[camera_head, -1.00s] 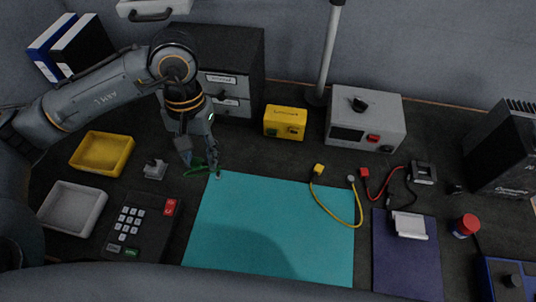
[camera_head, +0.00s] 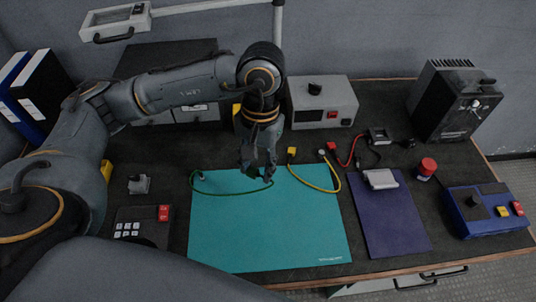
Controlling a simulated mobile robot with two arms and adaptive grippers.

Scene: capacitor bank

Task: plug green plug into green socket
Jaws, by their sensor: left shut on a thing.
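My left gripper (camera_head: 258,176) points down over the top edge of the teal mat (camera_head: 270,240). It is shut on the end of the green cable; the green plug itself is mostly hidden by the fingers. The green cable (camera_head: 225,193) curves left from the gripper along the mat's upper left side. I cannot make out a green socket. My right gripper is not in view.
A yellow plug (camera_head: 291,151) with its yellow cable lies just right of the gripper. A grey power unit (camera_head: 322,101) stands behind. The teal mat's middle is clear.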

